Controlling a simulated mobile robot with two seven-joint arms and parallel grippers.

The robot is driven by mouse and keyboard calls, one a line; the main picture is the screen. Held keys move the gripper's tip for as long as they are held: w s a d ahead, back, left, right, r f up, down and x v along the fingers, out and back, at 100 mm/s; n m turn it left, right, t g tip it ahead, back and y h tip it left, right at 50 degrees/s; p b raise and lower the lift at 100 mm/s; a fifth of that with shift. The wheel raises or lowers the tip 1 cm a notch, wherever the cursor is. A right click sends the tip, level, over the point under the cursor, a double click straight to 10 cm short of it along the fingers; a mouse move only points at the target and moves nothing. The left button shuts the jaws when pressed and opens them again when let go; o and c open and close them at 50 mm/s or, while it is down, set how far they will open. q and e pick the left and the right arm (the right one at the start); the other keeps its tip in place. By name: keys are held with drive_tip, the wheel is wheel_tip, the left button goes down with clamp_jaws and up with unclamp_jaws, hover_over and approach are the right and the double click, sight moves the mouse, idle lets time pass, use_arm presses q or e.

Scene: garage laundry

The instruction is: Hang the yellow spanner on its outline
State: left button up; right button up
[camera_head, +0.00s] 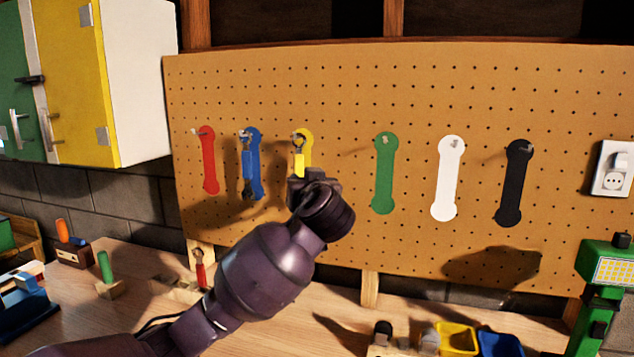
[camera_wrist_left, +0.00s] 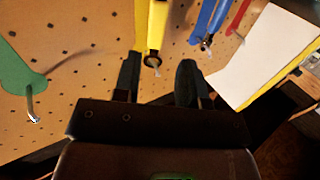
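The yellow spanner (camera_head: 299,163) hangs upright in front of the yellow outline (camera_head: 308,136) on the pegboard. Its dark ring end is at the hook there. My left gripper (camera_head: 314,180) is just below and right of the spanner in the head view and hides the lower part of the outline. In the left wrist view, the yellow spanner (camera_wrist_left: 158,28) shows with its ring end by the hook. The gripper's fingers (camera_wrist_left: 157,80) are spread apart there, with a clear gap and nothing clamped between them. My right gripper is in neither view.
A blue spanner (camera_head: 247,163) hangs at the blue outline, close to the left. The red (camera_head: 209,165), green (camera_head: 383,175), white (camera_head: 447,180) and black (camera_head: 513,185) outlines have bare hooks. A red spanner (camera_head: 201,274) stands on the bench below.

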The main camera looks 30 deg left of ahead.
sight(298, 172)
use_arm(q)
drive_tip(key=x, duration=0.9)
drive_tip(key=shift+p, duration=0.35)
drive_tip(key=shift+x, duration=0.85)
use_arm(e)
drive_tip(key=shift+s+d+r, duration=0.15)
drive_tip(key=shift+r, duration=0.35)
use_arm(q)
drive_tip(key=shift+f, duration=0.1)
drive_tip(key=shift+c, duration=0.4)
clamp_jaws()
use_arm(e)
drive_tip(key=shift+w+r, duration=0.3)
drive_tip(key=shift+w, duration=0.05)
